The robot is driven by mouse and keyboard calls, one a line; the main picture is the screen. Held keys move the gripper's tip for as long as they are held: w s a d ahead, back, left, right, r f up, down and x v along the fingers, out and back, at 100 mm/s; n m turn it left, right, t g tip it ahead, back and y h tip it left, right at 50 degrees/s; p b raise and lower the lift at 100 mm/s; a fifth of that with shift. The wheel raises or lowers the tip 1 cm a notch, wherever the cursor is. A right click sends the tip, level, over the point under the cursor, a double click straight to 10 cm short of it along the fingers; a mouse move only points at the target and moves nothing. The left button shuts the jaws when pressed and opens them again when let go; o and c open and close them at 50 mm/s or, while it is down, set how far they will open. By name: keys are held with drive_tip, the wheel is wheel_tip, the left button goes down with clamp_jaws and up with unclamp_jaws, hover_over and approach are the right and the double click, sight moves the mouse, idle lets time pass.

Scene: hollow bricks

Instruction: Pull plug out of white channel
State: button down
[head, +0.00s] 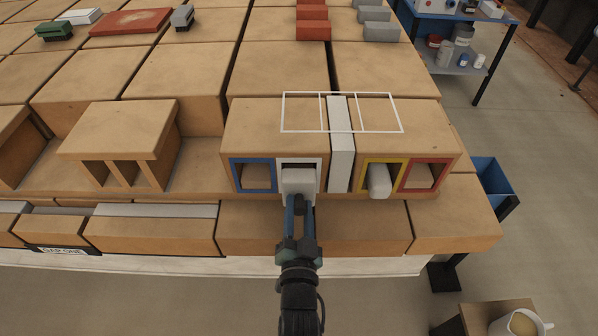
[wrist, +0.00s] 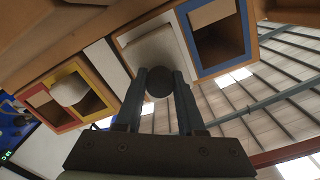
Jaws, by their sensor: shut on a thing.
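The white channel (head: 314,163) is a white-rimmed opening in the front of a tan hollow brick, between the blue channel (head: 237,172) and a white strip. A pale plug (head: 298,182) sits in its mouth, its front end sticking out a little. My gripper (head: 299,208) is in front of it, shut on the plug's dark round knob. In the wrist view, both fingers (wrist: 159,88) close around that knob, with the plug (wrist: 155,50) behind it inside the white rim (wrist: 128,62). How deep the plug reaches is hidden.
A second pale plug (head: 379,181) sticks out of the yellow channel (head: 369,167). The red channel (head: 437,176) is at the right end. A white strip (head: 340,140) stands between the channel pairs. Lower bricks (head: 310,234) run beneath. Open floor (head: 180,300) lies in front.

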drive_tip(key=shift+s, duration=0.1)
idle(0.3)
drive_tip(key=shift+s+r+p, duration=0.1)
drive_tip(key=shift+s+p, duration=0.7)
drive_tip(key=shift+s, duration=0.5)
drive_tip(key=shift+s+p, duration=0.35)
drive_tip(key=shift+s, duration=0.8)
drive_tip(key=s+r+p, duration=0.7)
drive_tip(key=s+p, duration=0.3)
drive_tip(key=p, duration=0.1)
drive_tip(key=shift+s+r+p, duration=0.25)
drive_tip(key=shift+r+p, duration=0.1)
drive_tip(key=shift+p, duration=0.05)
